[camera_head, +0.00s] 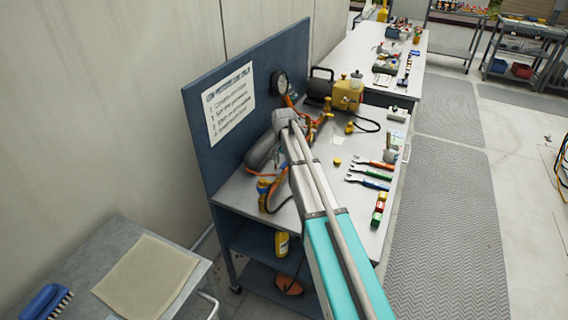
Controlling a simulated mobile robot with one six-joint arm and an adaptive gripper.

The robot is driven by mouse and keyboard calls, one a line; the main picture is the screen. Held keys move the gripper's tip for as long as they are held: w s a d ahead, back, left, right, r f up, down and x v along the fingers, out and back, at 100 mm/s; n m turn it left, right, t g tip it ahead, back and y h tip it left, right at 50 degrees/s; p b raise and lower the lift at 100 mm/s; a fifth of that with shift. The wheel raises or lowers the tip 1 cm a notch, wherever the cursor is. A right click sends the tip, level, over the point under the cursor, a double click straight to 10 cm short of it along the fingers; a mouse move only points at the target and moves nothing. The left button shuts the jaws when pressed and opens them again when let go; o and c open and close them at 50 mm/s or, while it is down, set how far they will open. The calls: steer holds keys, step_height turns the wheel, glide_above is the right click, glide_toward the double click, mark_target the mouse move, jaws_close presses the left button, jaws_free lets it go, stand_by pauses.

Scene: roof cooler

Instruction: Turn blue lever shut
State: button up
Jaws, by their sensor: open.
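My arm reaches from the bottom edge up over the workbench (232,190). Its grey forward part bends down to the left near the backboard. My gripper cannot be made out, as the arm hides that area. A small blue and yellow fitting (262,187) stands at the bench's left front, beside an orange hose. It is too small to tell whether its blue part is the lever. Orange and yellow fittings (326,112) show to the right of the arm, partly hidden by it. No blue lever's angle can be read.
A blue backboard (196,105) carries a printed sheet (230,104) and a round gauge (280,82). A yellow pump (348,95) stands at the bench's back. The mat-covered floor (450,220) is clear.

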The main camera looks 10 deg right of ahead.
jaws_close()
steer(key=shift+d, duration=0.25)
